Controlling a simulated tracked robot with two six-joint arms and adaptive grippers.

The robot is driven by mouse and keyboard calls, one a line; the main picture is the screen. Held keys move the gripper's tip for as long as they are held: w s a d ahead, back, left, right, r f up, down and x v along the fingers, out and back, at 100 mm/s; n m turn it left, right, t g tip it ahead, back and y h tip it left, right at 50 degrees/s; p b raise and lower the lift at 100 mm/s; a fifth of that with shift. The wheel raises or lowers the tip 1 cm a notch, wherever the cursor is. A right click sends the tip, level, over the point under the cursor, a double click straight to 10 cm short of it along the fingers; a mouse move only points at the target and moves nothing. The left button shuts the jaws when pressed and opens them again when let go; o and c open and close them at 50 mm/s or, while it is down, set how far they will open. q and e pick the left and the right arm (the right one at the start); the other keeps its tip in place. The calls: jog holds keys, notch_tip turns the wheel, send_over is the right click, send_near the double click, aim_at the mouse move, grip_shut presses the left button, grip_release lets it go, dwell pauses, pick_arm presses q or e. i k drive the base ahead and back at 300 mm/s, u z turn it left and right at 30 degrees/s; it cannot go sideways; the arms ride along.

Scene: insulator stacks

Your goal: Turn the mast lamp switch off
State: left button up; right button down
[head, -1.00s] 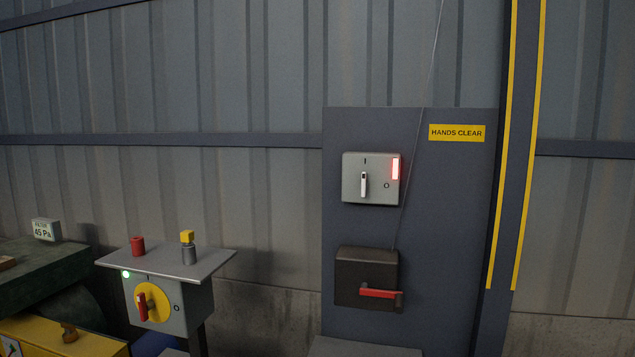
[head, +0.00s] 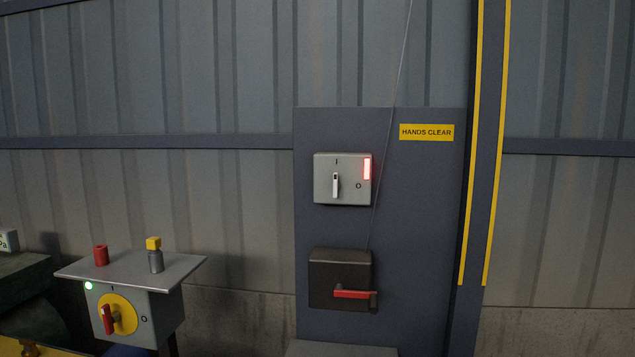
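A light grey switch box (head: 325,190) is mounted on the upper part of a dark panel. Its silver handle (head: 336,184) stands upright, toward the "I" mark above it; the "O" mark is to the right. A red lamp (head: 367,169) glows at the box's upper right. No label naming the mast lamp is readable. A second switch, a grey box with a red handle (head: 108,319) on a yellow disc (head: 126,316), stands at lower left; that handle is near upright and a green lamp (head: 89,286) is lit. Neither gripper is in view.
A dark box (head: 338,267) with a red lever (head: 355,294) lying horizontal sits below the grey switch box. A thin cable (head: 392,105) runs up from it. A shelf (head: 130,270) holds a red cylinder (head: 101,255) and a yellow-topped cylinder (head: 155,257). A "HANDS CLEAR" sign (head: 426,132) is at upper right.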

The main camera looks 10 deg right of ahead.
aim_at(336, 185)
jog(key=u, duration=0.35)
jog(key=i, duration=1)
jog(key=z, duration=0.5)
